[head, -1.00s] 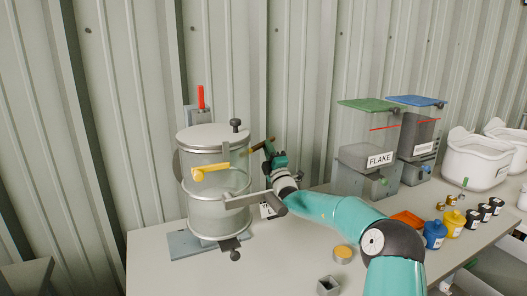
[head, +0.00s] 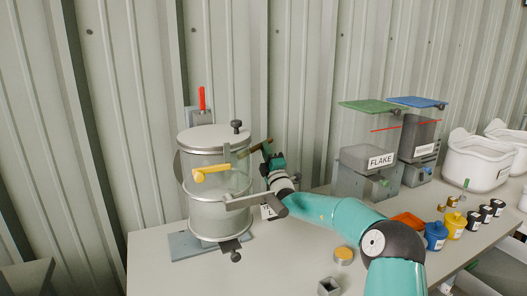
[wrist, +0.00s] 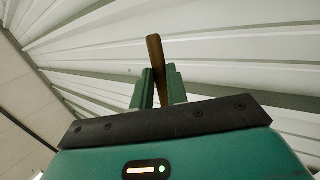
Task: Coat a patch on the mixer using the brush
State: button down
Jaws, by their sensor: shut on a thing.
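The mixer (head: 207,212) is a clear drum with metal bands and a lid, standing on a grey base on the bench. A yellow handle (head: 212,172) shows on its front. My gripper (head: 270,158) is at the mixer's upper right side, shut on the brush's brown handle (head: 258,147). The handle also shows between the green fingers in the wrist view (wrist: 155,58). It points left toward the mixer's upper wall. The brush's head is not clear, and I cannot tell whether it touches the mixer. No coated patch can be made out.
A metal lever with a dark grip (head: 270,203) sticks out from the mixer below my gripper. Two hoppers, one marked FLAKE (head: 368,155), stand to the right. The corrugated wall is close behind.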

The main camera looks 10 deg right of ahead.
jog(key=shift+s+a, duration=0.2)
jog(key=shift+a, duration=0.75)
jog(key=shift+s+a, duration=0.2)
jog(key=shift+a, duration=0.8)
jog(key=shift+s+a, duration=0.2)
jog(key=shift+a, duration=0.75)
jog(key=shift+s+a, duration=0.15)
jog(key=shift+a, duration=0.7)
jog(key=w, duration=0.3)
jog(key=shift+w+a, duration=0.4)
jog(key=shift+s, duration=0.1)
jog(key=shift+s+d, duration=0.2)
jog(key=shift+s, duration=0.75)
jog(key=shift+s+d, duration=0.15)
jog(key=shift+s, duration=0.75)
